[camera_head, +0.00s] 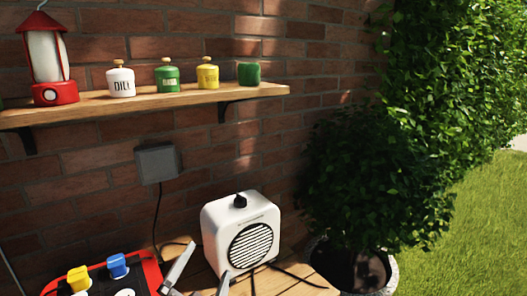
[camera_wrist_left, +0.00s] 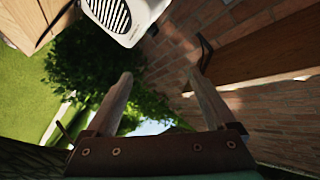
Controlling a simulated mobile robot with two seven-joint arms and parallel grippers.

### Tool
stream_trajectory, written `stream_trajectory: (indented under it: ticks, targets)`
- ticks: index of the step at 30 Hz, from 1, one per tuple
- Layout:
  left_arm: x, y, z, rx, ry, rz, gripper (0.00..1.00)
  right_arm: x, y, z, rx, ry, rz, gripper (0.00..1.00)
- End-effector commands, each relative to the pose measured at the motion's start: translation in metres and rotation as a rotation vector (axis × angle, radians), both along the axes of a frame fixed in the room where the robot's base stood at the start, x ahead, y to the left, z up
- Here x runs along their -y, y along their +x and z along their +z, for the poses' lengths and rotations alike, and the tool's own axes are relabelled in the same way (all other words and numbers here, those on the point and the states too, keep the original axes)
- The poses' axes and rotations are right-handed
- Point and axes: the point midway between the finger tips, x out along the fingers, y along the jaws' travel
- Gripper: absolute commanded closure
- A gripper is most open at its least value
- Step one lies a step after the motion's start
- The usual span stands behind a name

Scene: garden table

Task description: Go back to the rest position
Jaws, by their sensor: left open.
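My left gripper (camera_head: 200,274) is at the bottom of the head view, in front of the white radio-like box and to the right of the red-edged board. Its two fingers are spread with nothing between them. In the left wrist view the same gripper (camera_wrist_left: 163,85) shows both fingers apart, with the brick wall, leaves and sky beyond. My right gripper does not show in either view.
A white box with a round grille (camera_head: 228,222) stands on the wooden table (camera_head: 310,284). A red-edged board (camera_head: 152,272) holds blue and yellow plugs. Above, a wall shelf (camera_head: 190,98) carries a red lantern (camera_head: 55,92) and several jars. A potted bush (camera_head: 350,180) stands right.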

Motion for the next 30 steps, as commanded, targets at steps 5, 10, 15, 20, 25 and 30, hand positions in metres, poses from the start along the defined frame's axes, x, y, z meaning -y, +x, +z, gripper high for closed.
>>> stream_trajectory:
  ticks: [5,10,15,20,25,30]
  targets:
    - [-0.042,-0.049,-0.1,-0.451,-0.191,0.185,0.11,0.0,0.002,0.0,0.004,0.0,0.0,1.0]
    - [-0.058,-0.114,-0.165,-0.798,-0.311,0.312,0.11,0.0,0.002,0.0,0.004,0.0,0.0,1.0]
    - [-0.062,-0.181,-0.202,-1.078,-0.391,0.404,0.11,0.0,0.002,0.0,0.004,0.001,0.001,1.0]
    - [-0.061,-0.207,-0.231,-1.209,-0.417,0.442,0.11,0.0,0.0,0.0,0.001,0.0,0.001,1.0]
    - [-0.06,-0.2,-0.272,-1.222,-0.408,0.444,0.11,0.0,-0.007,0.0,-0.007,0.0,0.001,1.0]
    - [-0.06,-0.199,-0.323,-1.243,-0.398,0.447,0.11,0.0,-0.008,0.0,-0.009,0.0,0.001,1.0]
